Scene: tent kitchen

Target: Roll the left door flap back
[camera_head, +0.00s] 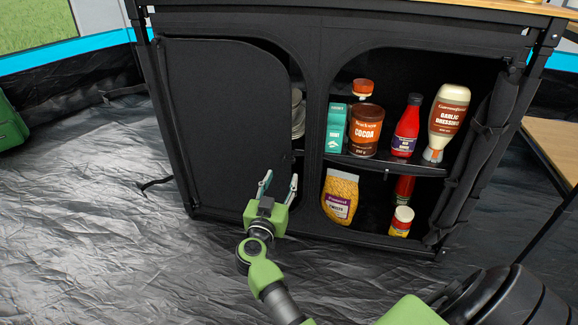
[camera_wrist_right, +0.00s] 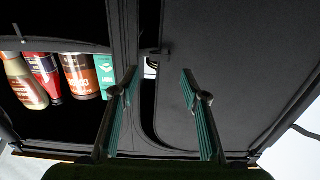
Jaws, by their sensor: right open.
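The left door flap (camera_head: 225,115) is a black fabric panel hanging over the left opening of the black cabinet. A gap along its right edge shows white plates (camera_head: 298,112) inside. My right gripper (camera_head: 279,180) is open and empty near the lower right part of the flap. In the right wrist view, the fingers of the right gripper (camera_wrist_right: 159,82) lie either side of the free edge of the flap (camera_wrist_right: 235,75). Whether they touch the fabric I cannot tell. My left gripper is not in view.
The right compartment is open, its flap (camera_head: 482,150) rolled at the right side. Its shelves hold a cocoa tin (camera_head: 366,130), a dressing bottle (camera_head: 446,120), a pasta bag (camera_head: 340,196) and several other groceries. A wooden surface (camera_head: 553,148) stands at right.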

